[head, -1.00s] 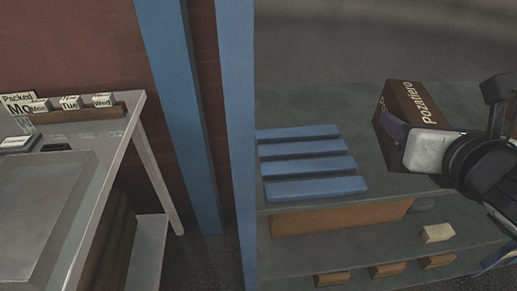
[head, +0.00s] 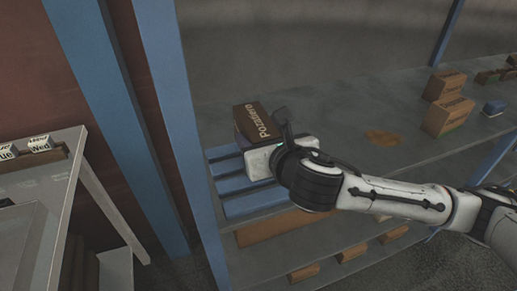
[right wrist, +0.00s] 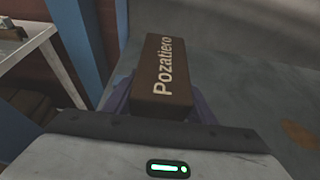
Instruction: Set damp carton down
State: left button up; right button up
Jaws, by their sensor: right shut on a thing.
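A brown carton lettered "Pozatiero" (head: 252,120) is at the far-left part of the shelf in the head view, over or on the back of a blue slatted rack (head: 245,203). My right gripper (head: 262,150) is shut on the carton, its arm reaching in from the right. In the right wrist view the carton (right wrist: 165,75) sits between the purple-grey fingers. I cannot tell whether its underside touches the slats. My left gripper is not in view.
A blue post (head: 172,130) stands close left of the carton. Other cartons (head: 448,115) and a brown stain (head: 383,138) are on the shelf to the right. A grey table (head: 75,165) with day-marked blocks is at left.

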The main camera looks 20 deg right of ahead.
jog(key=shift+f, duration=1.6)
jog(key=shift+f, duration=0.2)
jog(key=o, duration=1.4)
jog(key=shift+f, duration=0.1)
